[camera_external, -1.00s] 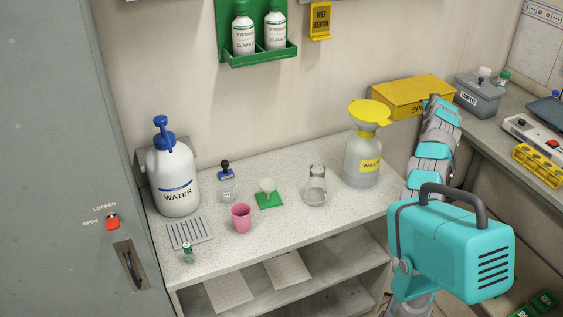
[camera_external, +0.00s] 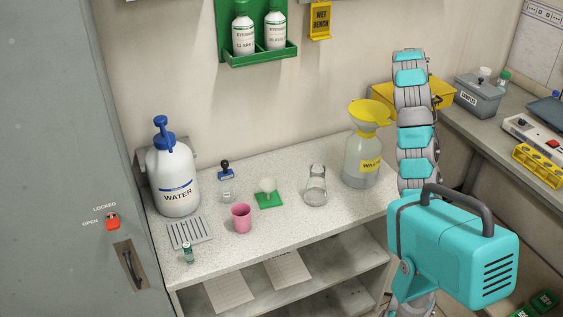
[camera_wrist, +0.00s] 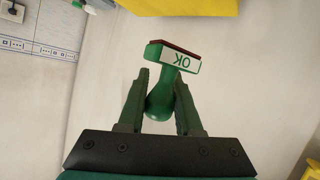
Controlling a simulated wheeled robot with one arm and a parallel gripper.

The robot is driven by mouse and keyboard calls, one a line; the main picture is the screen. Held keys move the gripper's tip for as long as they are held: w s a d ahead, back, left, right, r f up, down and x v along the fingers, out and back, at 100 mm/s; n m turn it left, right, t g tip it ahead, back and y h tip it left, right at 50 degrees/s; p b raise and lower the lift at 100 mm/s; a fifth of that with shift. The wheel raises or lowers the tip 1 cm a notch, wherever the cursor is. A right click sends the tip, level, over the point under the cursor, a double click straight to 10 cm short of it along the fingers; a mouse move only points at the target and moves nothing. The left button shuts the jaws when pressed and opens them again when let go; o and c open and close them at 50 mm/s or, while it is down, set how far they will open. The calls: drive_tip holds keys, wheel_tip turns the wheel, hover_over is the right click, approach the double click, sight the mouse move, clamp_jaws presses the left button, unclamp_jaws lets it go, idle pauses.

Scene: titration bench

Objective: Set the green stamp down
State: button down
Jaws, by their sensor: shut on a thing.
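The green stamp (camera_wrist: 162,92) is between the fingers of my gripper (camera_wrist: 160,100) in the wrist view. The gripper is shut on its rounded handle. The stamp's block, with a white "OK" label and a dark red edge, sticks out beyond the fingertips. Behind it is plain pale wall, and no surface touches the stamp. In the external view my arm is raised at the right, and the gripper and green stamp cannot be made out there.
A yellow box (camera_external: 440,92) stands behind my arm.

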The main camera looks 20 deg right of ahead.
drive_tip(key=w+a+f+b, duration=0.2)
drive_tip(key=w+a+f, duration=0.3)
drive_tip(key=a, duration=0.5)
drive_tip(key=w+a+f+b, duration=0.1)
drive_tip(key=w+a+f, duration=0.4)
drive_tip(key=a, duration=0.4)
drive_tip(key=s+a+f+b, duration=0.2)
drive_tip(key=a+f+b, duration=0.2)
drive_tip(key=a+f, duration=0.4)
drive_tip(key=s+a+f+b, duration=0.2)
drive_tip(key=a+f+b, duration=0.35)
drive_tip(key=a, duration=0.45)
drive_tip(key=shift+w+f, duration=0.15)
drive_tip(key=shift+f, duration=4.75)
drive_tip(key=shift+f, duration=0.1)
drive_tip(key=shift+f+b, duration=0.35)
drive_tip(key=shift+b, duration=0.25)
drive_tip(key=shift+f, duration=0.2)
drive_tip(key=c, duration=0.6)
unclamp_jaws()
